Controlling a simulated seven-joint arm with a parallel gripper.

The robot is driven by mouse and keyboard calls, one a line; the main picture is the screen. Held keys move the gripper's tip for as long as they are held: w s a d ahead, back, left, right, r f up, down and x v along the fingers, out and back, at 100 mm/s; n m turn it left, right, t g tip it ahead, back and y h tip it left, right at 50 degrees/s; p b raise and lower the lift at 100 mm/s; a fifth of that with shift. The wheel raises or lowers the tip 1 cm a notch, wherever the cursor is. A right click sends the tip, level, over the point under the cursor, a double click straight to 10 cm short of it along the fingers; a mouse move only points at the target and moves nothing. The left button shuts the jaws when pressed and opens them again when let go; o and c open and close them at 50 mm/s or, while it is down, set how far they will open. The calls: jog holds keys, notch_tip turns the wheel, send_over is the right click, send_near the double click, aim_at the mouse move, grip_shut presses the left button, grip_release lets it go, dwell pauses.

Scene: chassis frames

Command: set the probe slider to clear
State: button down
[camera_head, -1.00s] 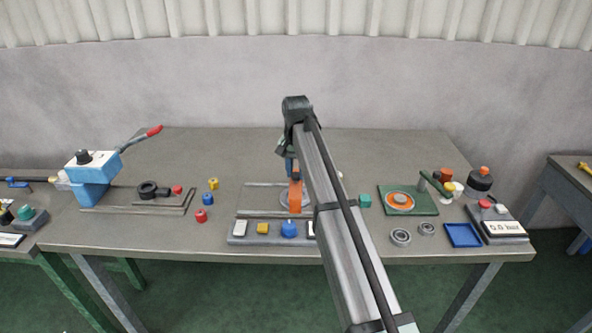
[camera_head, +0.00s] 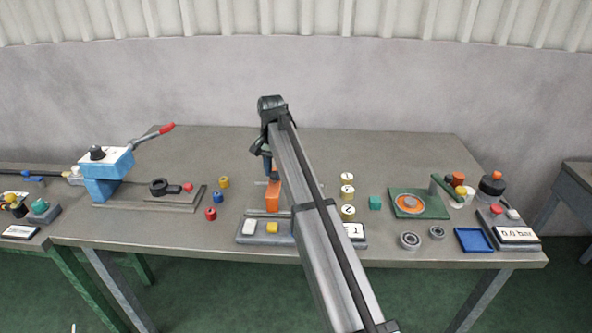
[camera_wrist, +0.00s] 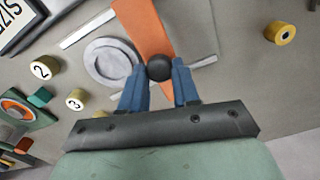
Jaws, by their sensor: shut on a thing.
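The probe slider, an orange block (camera_head: 273,196) with a round black knob (camera_wrist: 159,67), stands at the rails in the middle of the bench. In the wrist view its orange body (camera_wrist: 146,28) leans across pale rails (camera_wrist: 88,29). A grey round disc (camera_wrist: 111,60) lies just to its left there, apart from the knob; my arm hides it in the head view. My gripper (camera_wrist: 160,84) has its blue fingers shut on the knob. In the head view my gripper (camera_head: 268,170) is partly hidden by my arm. I see no readable "clear" mark.
A front panel (camera_head: 264,240) with white and yellow buttons is partly behind my arm. Numbered yellow caps (camera_head: 347,190) stand right of it, with a green fixture (camera_head: 434,209) beyond. Small coloured caps (camera_head: 218,197) and a blue lever press (camera_head: 104,178) are to the left.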

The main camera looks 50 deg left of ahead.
jog(key=shift+s+a, duration=1.3)
jog(key=c, duration=0.8)
grip_release()
notch_tip(320, 180, up, 14)
jog(key=shift+f, duration=0.1)
